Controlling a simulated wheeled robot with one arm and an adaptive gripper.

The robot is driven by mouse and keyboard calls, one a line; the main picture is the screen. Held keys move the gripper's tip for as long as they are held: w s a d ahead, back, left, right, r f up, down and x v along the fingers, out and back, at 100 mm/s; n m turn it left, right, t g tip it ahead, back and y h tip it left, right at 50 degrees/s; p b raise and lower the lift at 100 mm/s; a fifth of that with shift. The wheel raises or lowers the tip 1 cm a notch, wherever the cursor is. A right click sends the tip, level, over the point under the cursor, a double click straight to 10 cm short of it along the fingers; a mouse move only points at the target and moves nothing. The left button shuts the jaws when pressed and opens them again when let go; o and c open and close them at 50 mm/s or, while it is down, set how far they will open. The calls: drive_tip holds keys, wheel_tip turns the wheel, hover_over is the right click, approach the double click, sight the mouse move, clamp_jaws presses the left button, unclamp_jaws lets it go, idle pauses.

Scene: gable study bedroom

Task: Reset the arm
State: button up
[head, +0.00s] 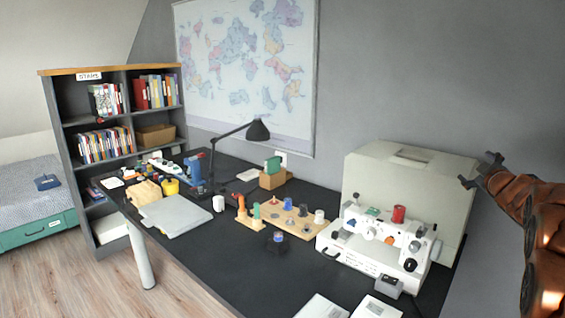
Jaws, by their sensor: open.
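My gripper (467,169) is at the upper right of the head view, at the end of my copper-coloured arm. Its two dark fingers are spread apart and nothing is between them. It hangs in the air by the right end of the large pale case (375,165), higher than the desk top. I cannot tell how far it is from the case or the wall. The black desk (240,255) runs from the middle of the view toward the lower right.
A white sewing machine (350,250) stands before the case. A wooden spool board (290,222), a black lamp (258,131) and a grey closed laptop-like slab (175,217) are on the desk. A bookshelf (90,73) stands at the left. Wooden floor (70,280) is clear in front.

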drive_tip(key=s+a+f+m+g+y+p, duration=0.1)
drive_tip(key=s+a+g, duration=0.5)
drive_tip(key=s+a, duration=0.6)
drive_tip(key=s+a+f+m+g+y+p, duration=0.1)
drive_tip(key=s+a+f+m+g+p, duration=0.3)
drive_tip(key=s+a, duration=0.8)
drive_tip(key=s+a+f+m+g+y+p, duration=0.1)
drive_tip(key=s+a+f+g, duration=0.7)
drive_tip(key=s, duration=2.1)
drive_tip(key=a+m+p, duration=0.1)
drive_tip(key=a+p, duration=0.1)
drive_tip(key=a, duration=0.3)
drive_tip(key=shift+s+m+g+y+p, duration=0.2)
drive_tip(key=shift+m+g+y+p, duration=0.1)
drive_tip(key=shift+p, duration=0.05)
drive_tip(key=shift+d, duration=0.1)
